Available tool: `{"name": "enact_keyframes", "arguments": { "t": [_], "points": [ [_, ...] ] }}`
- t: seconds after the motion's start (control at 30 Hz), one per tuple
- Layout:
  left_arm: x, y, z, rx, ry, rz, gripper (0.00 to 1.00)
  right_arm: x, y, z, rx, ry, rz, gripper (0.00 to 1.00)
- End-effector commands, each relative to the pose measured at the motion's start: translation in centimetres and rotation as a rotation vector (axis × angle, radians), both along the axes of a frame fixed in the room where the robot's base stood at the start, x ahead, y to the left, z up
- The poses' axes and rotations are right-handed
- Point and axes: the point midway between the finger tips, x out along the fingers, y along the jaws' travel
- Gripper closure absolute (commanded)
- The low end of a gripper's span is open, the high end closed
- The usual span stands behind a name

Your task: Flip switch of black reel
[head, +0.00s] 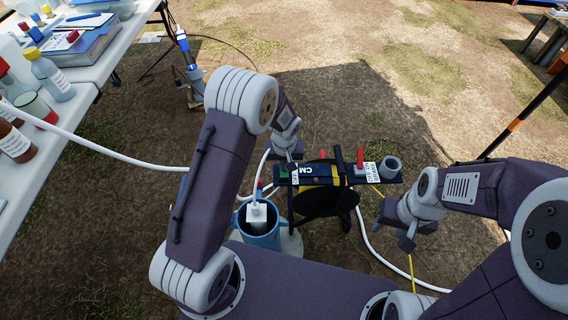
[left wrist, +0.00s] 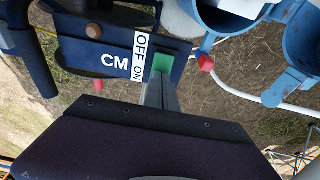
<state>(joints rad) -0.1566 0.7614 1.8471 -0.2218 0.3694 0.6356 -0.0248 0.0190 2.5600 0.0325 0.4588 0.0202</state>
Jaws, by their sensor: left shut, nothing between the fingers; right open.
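The black reel (head: 325,204) stands in front of me below a dark blue panel marked CM. A green switch (head: 283,171) sits at the panel's left end, beside an OFF/ON label (head: 295,174). The green switch also shows in the left wrist view (left wrist: 163,62). My left gripper (head: 290,156) is shut and empty, just behind the panel's left end. In the left wrist view its fingertips (left wrist: 161,84) overlap the lower edge of the switch; I cannot tell whether they touch. My right gripper (head: 402,238) is open and empty, right of the reel.
A blue container (head: 259,233) with a white object in it stands left of the reel. A red lever (head: 360,157) rises from the panel's right part. White hoses and a yellow line run over the ground. A white table (head: 75,88) with bottles is at left.

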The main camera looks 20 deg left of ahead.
Motion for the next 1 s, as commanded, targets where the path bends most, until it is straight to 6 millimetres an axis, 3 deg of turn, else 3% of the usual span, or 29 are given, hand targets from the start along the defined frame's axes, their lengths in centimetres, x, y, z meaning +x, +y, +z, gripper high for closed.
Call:
{"name": "enact_keyframes", "arguments": {
  "t": [0.1,0.2,1.0],
  "points": [
    [0.3,0.2,0.7,-0.006,0.036,0.003,1.00,0.0,0.0,2.6,0.000,0.000,0.000,0.55],
    [0.2,0.1,-0.3,-0.008,0.039,0.002,1.00,0.0,0.0,1.7,0.000,-0.001,0.000,0.55],
    [-1.3,-0.4,-0.1,-0.008,0.038,0.001,1.00,0.0,0.0,1.8,0.000,0.000,0.000,0.55]
  ]
}}
